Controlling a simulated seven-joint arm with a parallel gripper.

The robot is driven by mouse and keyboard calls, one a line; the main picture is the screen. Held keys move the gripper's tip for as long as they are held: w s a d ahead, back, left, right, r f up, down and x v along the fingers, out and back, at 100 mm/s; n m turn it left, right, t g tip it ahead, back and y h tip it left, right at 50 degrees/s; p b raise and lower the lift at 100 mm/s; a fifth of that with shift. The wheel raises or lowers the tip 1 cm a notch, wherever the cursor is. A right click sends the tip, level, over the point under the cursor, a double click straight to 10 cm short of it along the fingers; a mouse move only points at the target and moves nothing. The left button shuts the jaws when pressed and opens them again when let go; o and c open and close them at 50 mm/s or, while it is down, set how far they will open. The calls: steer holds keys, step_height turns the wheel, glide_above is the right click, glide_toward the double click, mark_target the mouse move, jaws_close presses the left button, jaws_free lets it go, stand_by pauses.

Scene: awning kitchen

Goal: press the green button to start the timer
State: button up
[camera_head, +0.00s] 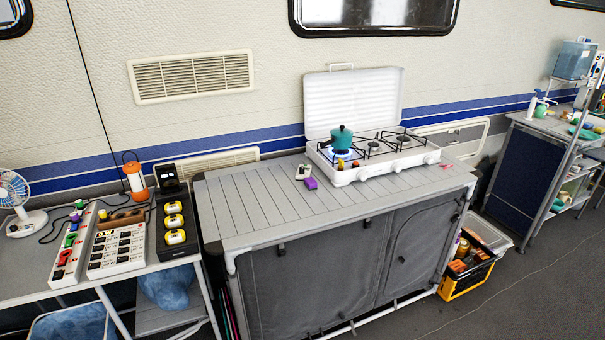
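A small white device (303,171) with a dark patch on it lies on the slatted grey counter (245,205), left of the stove. It may be the timer, but it is too small to tell. No green button can be made out on it. A small purple block (310,183) lies just in front of it. My gripper is not in view.
A white camp stove (372,172) with its lid up bears a teal pot (341,138). The left table holds a white power strip (73,250) with coloured plugs, a multi-socket block (117,249), a black charger (176,245), a lantern (134,178) and a fan (18,200). The counter's left half is clear.

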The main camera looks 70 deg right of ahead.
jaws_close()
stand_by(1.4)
